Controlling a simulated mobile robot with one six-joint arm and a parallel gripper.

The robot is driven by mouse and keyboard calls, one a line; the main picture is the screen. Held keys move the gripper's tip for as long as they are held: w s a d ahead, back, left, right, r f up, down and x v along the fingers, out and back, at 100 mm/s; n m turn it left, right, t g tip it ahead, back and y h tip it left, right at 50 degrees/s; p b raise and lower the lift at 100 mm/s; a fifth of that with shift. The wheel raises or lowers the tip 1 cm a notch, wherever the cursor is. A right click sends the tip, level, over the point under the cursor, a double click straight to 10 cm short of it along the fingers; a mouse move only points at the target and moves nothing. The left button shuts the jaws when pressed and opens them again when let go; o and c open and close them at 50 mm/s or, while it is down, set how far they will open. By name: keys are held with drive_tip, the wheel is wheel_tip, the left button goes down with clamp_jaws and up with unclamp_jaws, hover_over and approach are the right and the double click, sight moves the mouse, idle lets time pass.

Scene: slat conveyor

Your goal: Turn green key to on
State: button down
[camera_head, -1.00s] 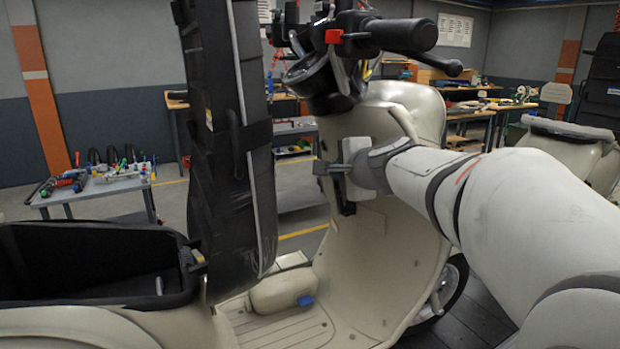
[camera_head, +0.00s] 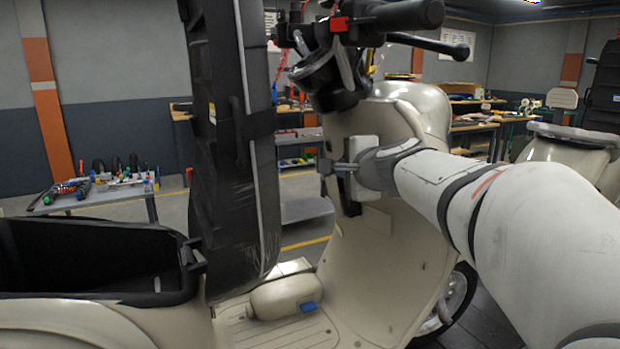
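No green key shows in the head view. A cream scooter (camera_head: 385,255) stands in front of me, with its black handlebar (camera_head: 400,16) and a red switch (camera_head: 340,24) at the top. My arm reaches in from the right. My gripper (camera_head: 326,167) is at the inner side of the scooter's leg shield, below the handlebar, pointing left. Its fingers are small and dark here, and I cannot tell whether they are open or shut, or whether they touch anything.
The raised black seat (camera_head: 235,140) stands upright just left of my gripper. The open storage bay (camera_head: 90,262) is below it. A beige container with a blue cap (camera_head: 307,307) lies on the footboard. Workbenches and a tool table (camera_head: 95,196) stand behind.

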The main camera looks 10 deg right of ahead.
drive_tip(key=shift+f+t+b, duration=0.55)
drive_tip(key=shift+t+b, duration=0.25)
drive_tip(key=shift+b, duration=3)
drive_tip(key=shift+r+b, duration=0.15)
drive_tip(key=shift+b, duration=0.4)
drive_tip(key=shift+f+m+t+b, duration=0.3)
drive_tip(key=shift+t+b, duration=0.1)
drive_tip(key=shift+b, duration=1)
drive_tip(key=t+b, duration=0.2)
drive_tip(key=b, duration=0.8)
drive_tip(key=shift+f+m, duration=0.15)
drive_tip(key=shift+m, duration=0.15)
drive_tip(key=c, duration=1.5)
unclamp_jaws()
drive_tip(key=shift+r, duration=0.25)
drive_tip(key=shift+o, duration=0.2)
drive_tip(key=s+d+f+b, duration=0.1)
drive_tip(key=s+b, duration=0.1)
drive_tip(key=s, duration=0.5)
drive_tip(key=shift+s, duration=0.3)
